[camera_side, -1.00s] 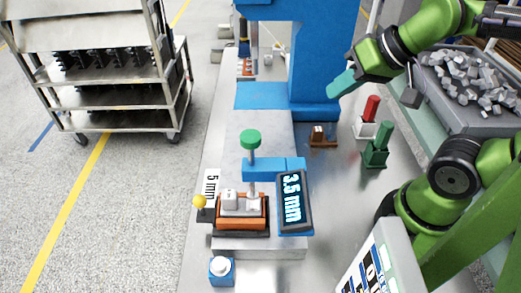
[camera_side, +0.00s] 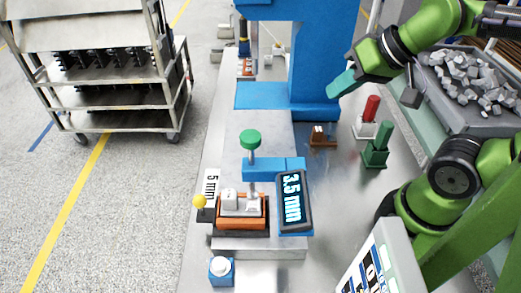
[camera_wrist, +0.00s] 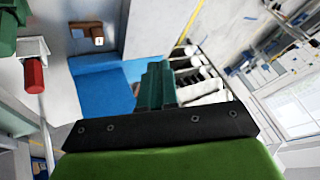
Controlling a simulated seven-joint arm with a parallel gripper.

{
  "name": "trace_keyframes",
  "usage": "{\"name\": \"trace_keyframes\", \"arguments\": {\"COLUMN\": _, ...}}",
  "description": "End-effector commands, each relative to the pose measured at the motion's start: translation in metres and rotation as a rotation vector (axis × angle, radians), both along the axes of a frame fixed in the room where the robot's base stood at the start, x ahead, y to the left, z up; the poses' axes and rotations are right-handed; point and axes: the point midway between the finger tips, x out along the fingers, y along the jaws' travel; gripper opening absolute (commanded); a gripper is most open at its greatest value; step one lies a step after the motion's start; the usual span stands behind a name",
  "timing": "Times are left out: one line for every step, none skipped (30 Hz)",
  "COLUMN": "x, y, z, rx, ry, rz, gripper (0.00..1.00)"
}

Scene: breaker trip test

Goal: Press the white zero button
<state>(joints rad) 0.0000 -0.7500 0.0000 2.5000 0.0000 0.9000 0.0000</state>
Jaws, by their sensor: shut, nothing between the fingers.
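The white zero button (camera_side: 221,265) sits on a small blue box (camera_side: 221,278) at the near end of the bench, in front of the test fixture. It does not show in the wrist view. My gripper (camera_side: 341,84) is in the upper right of the side view, beside the blue press column and far from the button. Its teal fingers are shut and empty, and they show in the wrist view (camera_wrist: 155,85).
The fixture has a green-topped plunger (camera_side: 250,139), a display (camera_side: 292,200) reading 3.5 mm, a yellow ball lever (camera_side: 199,201) and an orange breaker holder (camera_side: 259,212). Red (camera_side: 371,108) and green (camera_side: 376,147) handled items stand right. The blue press (camera_side: 318,60) rises behind.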

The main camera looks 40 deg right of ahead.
Motion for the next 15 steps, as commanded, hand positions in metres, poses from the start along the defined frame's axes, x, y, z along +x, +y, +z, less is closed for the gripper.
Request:
{"name": "trace_keyframes", "arguments": {"x": 0.0, "y": 0.0, "z": 0.0, "rx": 0.0, "ry": 0.0, "rz": 0.0, "gripper": 0.0}}
{"name": "trace_keyframes", "arguments": {"x": 0.0, "y": 0.0, "z": 0.0, "rx": 0.0, "ry": 0.0, "rz": 0.0, "gripper": 0.0}}
{"name": "trace_keyframes", "arguments": {"x": 0.0, "y": 0.0, "z": 0.0, "rx": 0.0, "ry": 0.0, "rz": 0.0, "gripper": 0.0}}
{"name": "trace_keyframes", "arguments": {"x": 0.0, "y": 0.0, "z": 0.0, "rx": 0.0, "ry": 0.0, "rz": 0.0, "gripper": 0.0}}
{"name": "trace_keyframes", "arguments": {"x": 0.0, "y": 0.0, "z": 0.0, "rx": 0.0, "ry": 0.0, "rz": 0.0, "gripper": 0.0}}
{"name": "trace_keyframes", "arguments": {"x": 0.0, "y": 0.0, "z": 0.0, "rx": 0.0, "ry": 0.0, "rz": 0.0, "gripper": 0.0}}
{"name": "trace_keyframes", "arguments": {"x": 0.0, "y": 0.0, "z": 0.0, "rx": 0.0, "ry": 0.0, "rz": 0.0, "gripper": 0.0}}
{"name": "trace_keyframes", "arguments": {"x": 0.0, "y": 0.0, "z": 0.0, "rx": 0.0, "ry": 0.0, "rz": 0.0, "gripper": 0.0}}
{"name": "trace_keyframes", "arguments": {"x": 0.0, "y": 0.0001, "z": 0.0, "rx": 0.0, "ry": 0.0, "rz": 0.0, "gripper": 0.0}}
{"name": "trace_keyframes", "arguments": {"x": 0.0002, "y": 0.0003, "z": 0.0001, "rx": -0.002, "ry": 0.002, "rz": 0.003, "gripper": 0.0}}
{"name": "trace_keyframes", "arguments": {"x": 0.0007, "y": 0.001, "z": 0.0005, "rx": -0.005, "ry": 0.004, "rz": 0.007, "gripper": 0.0}}
{"name": "trace_keyframes", "arguments": {"x": 0.0018, "y": 0.0024, "z": 0.0012, "rx": -0.012, "ry": 0.01, "rz": 0.019, "gripper": 0.0}}
{"name": "trace_keyframes", "arguments": {"x": 0.0028, "y": 0.0042, "z": 0.0015, "rx": -0.021, "ry": 0.019, "rz": 0.032, "gripper": 0.0}}
{"name": "trace_keyframes", "arguments": {"x": 0.0042, "y": 0.0062, "z": 0.0018, "rx": -0.032, "ry": 0.031, "rz": 0.048, "gripper": 0.0}}
{"name": "trace_keyframes", "arguments": {"x": 0.0069, "y": 0.0099, "z": 0.0031, "rx": -0.053, "ry": 0.05, "rz": 0.077, "gripper": 0.0}}
